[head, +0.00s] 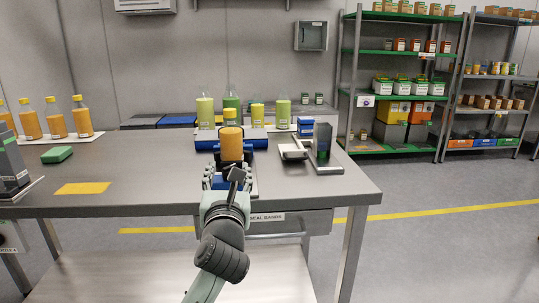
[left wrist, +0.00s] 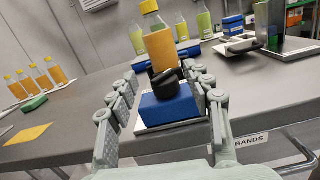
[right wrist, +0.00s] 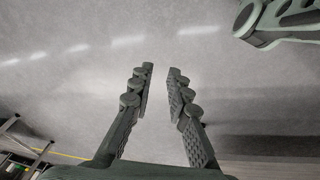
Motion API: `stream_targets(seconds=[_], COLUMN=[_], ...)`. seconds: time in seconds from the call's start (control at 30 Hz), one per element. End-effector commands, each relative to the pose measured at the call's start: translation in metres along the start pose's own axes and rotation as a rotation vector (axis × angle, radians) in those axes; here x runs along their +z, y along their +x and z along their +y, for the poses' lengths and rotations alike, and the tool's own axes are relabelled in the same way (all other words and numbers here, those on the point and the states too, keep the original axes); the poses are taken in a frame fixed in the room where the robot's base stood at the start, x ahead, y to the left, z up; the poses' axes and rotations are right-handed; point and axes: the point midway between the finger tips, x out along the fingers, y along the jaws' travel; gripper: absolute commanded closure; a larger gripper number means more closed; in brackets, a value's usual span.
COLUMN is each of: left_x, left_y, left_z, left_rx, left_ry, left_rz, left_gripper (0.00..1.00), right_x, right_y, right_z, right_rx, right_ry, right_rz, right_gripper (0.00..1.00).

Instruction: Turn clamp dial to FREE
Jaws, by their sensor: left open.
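I cannot read any dial marking. In the head view my gripper largely hides the block and dial. My right gripper (right wrist: 160,70) is open and empty over grey floor.
A scale-like device (head: 323,150) is at right. Orange bottles (head: 56,118), a green block (head: 57,154) and a yellow card (head: 83,188) are at left. The bench (head: 150,170) between is clear.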

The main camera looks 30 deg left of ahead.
Motion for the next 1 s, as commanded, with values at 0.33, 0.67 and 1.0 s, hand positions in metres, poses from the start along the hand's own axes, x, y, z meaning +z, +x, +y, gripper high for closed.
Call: stream_targets(seconds=[0.33,0.67,1.0], left_x=[-0.013,-0.017,-0.019], left_y=[0.022,0.070,0.078], left_z=[-0.003,-0.004,-0.004], left_rx=[-0.009,-0.009,-0.010], left_ry=[-0.089,-0.090,-0.090], left_rz=[0.091,0.090,0.090], left_gripper=[0.50,0.50,0.50], right_x=[0.009,0.024,0.023], right_y=[0.007,0.021,0.025], right_z=[-0.001,-0.004,0.002], right_rx=[0.000,0.002,0.010], right_ry=[-0.008,-0.024,-0.032], right_rz=[-0.009,-0.026,-0.022], right_gripper=[0.83,0.83,0.83])
